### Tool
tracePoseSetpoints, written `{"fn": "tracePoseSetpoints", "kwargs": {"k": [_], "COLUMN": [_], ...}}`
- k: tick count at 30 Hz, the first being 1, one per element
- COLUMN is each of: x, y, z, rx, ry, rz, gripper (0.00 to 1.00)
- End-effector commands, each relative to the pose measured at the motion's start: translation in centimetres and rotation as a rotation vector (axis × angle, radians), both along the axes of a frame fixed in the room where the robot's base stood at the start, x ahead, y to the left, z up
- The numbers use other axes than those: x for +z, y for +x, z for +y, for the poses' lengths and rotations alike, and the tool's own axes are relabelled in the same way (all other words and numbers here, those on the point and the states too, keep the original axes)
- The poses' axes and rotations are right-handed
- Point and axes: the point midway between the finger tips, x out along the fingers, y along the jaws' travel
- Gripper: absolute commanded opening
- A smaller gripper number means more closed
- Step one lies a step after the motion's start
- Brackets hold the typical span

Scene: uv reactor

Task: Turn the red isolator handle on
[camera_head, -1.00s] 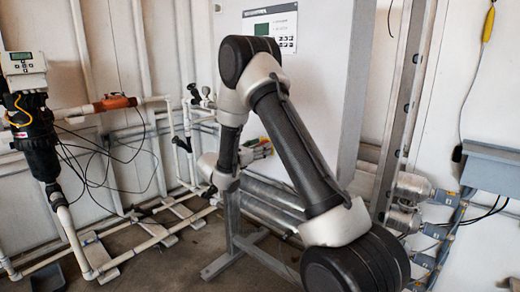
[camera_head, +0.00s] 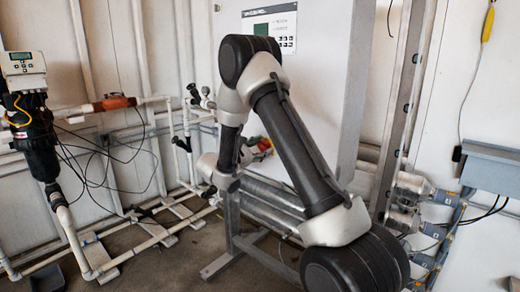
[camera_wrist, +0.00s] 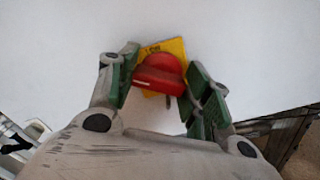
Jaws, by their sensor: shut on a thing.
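The red isolator handle (camera_wrist: 160,72) sits on a yellow plate (camera_wrist: 175,48) on a white panel in the wrist view. The handle looks tilted in this view. My gripper (camera_wrist: 162,80) has its green-padded fingers on either side of the handle and is shut on it. In the head view, a small bit of the red handle (camera_head: 264,145) shows beside my gripper, at the lower part of the white cabinet (camera_head: 310,95). My arm hides much of the cabinet front there.
A control panel with a green screen (camera_head: 262,29) is high on the cabinet. Metal cylinders (camera_head: 270,190) lie below it. White pipes and a black filter housing (camera_head: 38,145) stand at left. A grey box (camera_head: 490,167) is on the right wall.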

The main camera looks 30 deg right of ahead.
Motion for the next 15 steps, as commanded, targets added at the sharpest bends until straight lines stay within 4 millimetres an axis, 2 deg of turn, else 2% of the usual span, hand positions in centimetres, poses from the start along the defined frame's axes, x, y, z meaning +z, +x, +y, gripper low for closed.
{"fn": "tracePoseSetpoints", "kwargs": {"k": [15], "x": [0.0], "y": [-0.05], "z": [-0.02], "rx": [-0.001], "ry": [0.022], "rz": [-0.064], "gripper": [0.26]}}
